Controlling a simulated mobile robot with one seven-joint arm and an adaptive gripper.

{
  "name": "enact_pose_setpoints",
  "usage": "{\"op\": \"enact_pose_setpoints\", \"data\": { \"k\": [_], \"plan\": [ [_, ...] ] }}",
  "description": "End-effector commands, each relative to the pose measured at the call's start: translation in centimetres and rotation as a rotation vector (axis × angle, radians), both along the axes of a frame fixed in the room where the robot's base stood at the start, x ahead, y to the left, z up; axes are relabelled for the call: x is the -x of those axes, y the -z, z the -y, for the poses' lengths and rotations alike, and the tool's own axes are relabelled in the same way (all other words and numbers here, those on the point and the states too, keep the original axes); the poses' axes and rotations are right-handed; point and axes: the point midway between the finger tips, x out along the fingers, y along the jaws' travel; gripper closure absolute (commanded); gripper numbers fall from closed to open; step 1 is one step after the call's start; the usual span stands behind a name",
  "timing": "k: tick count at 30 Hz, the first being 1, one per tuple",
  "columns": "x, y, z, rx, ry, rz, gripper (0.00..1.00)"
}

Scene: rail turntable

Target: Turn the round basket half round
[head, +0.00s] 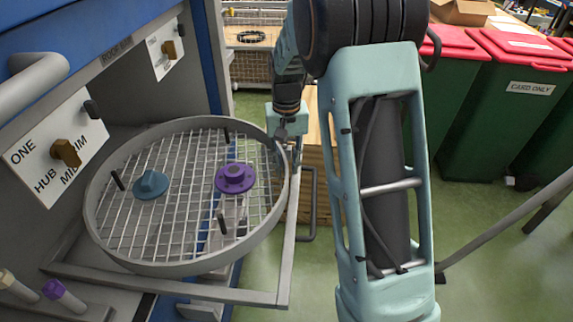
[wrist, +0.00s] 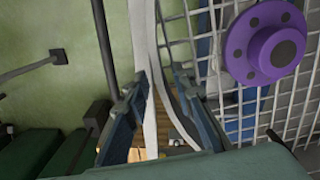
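The round basket (head: 190,264) has a grey rim and a wire mesh floor and sits tilted in view at the left of the head view. A blue knobbed piece (head: 151,184) and a purple flanged hub (head: 235,178) lie on its mesh, with several short black pegs around. My gripper (head: 290,150) is at the basket's right rim, pointing down. In the wrist view my gripper's fingers (wrist: 160,80) are apart, one on each side of pale curved strips, the rim (wrist: 168,75) among them. Whether either finger touches the rim is unclear. The purple hub (wrist: 267,42) is right of the fingers.
A grey frame rail (head: 180,286) runs in front of and beside the basket. A panel with labels and brown knobs (head: 66,152) stands at left. Green bins with red lids (head: 520,90) stand at right. A grey handle (head: 313,205) is near my gripper.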

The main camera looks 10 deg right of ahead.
Motion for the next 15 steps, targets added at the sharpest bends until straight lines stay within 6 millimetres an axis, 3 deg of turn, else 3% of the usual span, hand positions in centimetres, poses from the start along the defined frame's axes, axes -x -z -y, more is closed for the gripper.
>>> {"op": "enact_pose_setpoints", "data": {
  "k": [8,14,15],
  "plan": [
    [-0.01,0.11,0.01,0.000,0.000,0.000,0.78],
    [-0.01,0.09,0.01,0.000,0.000,0.000,1.00],
    [-0.01,0.09,0.01,0.000,0.000,0.000,1.00]
  ]
}}
